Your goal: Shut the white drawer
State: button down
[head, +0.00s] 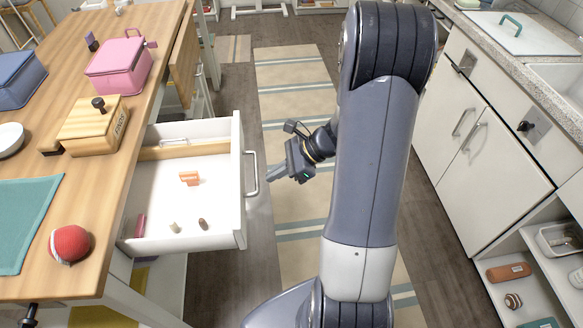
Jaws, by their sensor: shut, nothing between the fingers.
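The white drawer (237,181) stands open on the left, pulled out to the right from under the wooden table. Its grey handle (252,173) is on its outer front face. Inside lie an orange item (189,178) and a few small pieces near its front edge and left side. My gripper (272,179) is shut and empty. It is just right of the handle and its fingertips point left toward the drawer front. I cannot tell whether the fingertips touch the handle.
The wooden table (58,110) holds a pink box (118,68), a wooden box (92,126) and a red ball (70,244). White cabinets (468,150) and an open shelf (520,290) line the right side. A striped rug (293,108) covers the aisle floor.

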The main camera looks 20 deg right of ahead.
jog(key=shift+w+a+r, duration=0.15)
jog(key=shift+w+a, duration=0.05)
jog(key=shift+a, duration=0.35)
jog(key=b, duration=0.1)
send_over(169, 194)
jog(key=d, duration=0.1)
jog(key=shift+s, duration=0.25)
jog(key=shift+w+a, duration=0.2)
jog(key=shift+a, duration=0.3)
jog(key=shift+r, duration=0.1)
